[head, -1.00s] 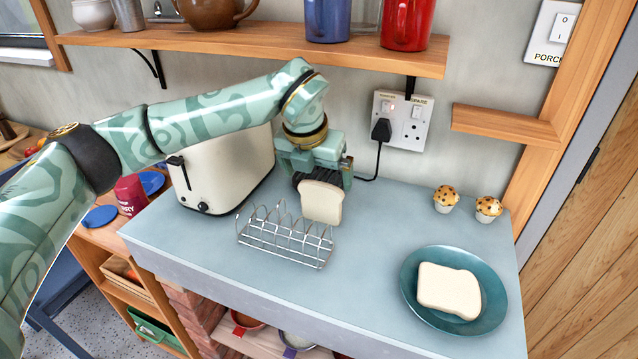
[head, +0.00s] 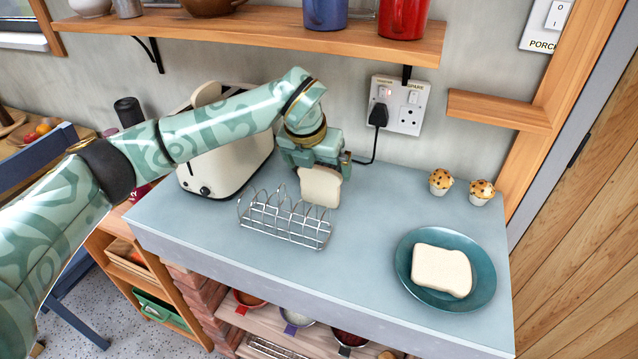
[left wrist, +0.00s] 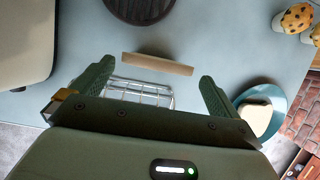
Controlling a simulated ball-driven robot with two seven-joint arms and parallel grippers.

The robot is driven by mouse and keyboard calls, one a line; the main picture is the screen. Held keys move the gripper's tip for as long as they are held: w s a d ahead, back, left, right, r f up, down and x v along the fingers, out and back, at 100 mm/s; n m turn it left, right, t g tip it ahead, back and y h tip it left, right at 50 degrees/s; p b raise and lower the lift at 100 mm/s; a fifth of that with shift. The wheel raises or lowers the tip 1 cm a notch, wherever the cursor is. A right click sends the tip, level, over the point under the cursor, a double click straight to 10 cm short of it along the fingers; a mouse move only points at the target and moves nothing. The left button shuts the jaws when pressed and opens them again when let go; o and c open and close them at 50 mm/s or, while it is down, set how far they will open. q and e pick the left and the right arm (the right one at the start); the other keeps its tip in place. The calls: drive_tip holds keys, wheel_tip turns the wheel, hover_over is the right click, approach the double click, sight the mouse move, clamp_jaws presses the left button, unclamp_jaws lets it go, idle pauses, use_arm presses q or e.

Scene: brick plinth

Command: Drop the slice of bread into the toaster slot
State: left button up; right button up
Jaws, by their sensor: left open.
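My left gripper (head: 318,160) is open above the rear end of the wire toast rack (head: 285,222). An upright bread slice (head: 320,187) shows just below it. In the left wrist view this slice (left wrist: 157,64) is edge-on between and beyond the open fingers (left wrist: 152,85), with gaps on both sides. I cannot tell whether it stands in the rack. The cream toaster (head: 228,165) is behind the rack to the left, partly hidden by my arm. A cream rounded piece (head: 206,93), apparently bread, rises at its top. My right gripper is out of view.
A teal plate (head: 409,284) with another bread slice (head: 441,270) lies at front right. Two muffins (head: 441,181) stand behind it. The wall socket (head: 400,104) and its cable are behind my gripper; a wooden shelf (head: 250,32) is above. The worktop between rack and plate is clear.

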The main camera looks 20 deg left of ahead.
sight(319, 176)
use_arm(q)
drive_tip(key=b+x, duration=0.1)
drive_tip(key=x, duration=0.4)
drive_tip(key=shift+s+a+f+b, duration=0.1)
drive_tip(key=shift+s+f+b, duration=0.1)
drive_tip(key=shift+b, duration=0.1)
drive_tip(key=shift+w, duration=0.15)
drive_tip(key=shift+r, duration=0.1)
drive_tip(key=shift+c, duration=0.7)
drive_tip(key=c, duration=0.6)
drive_tip(key=shift+r, duration=0.1)
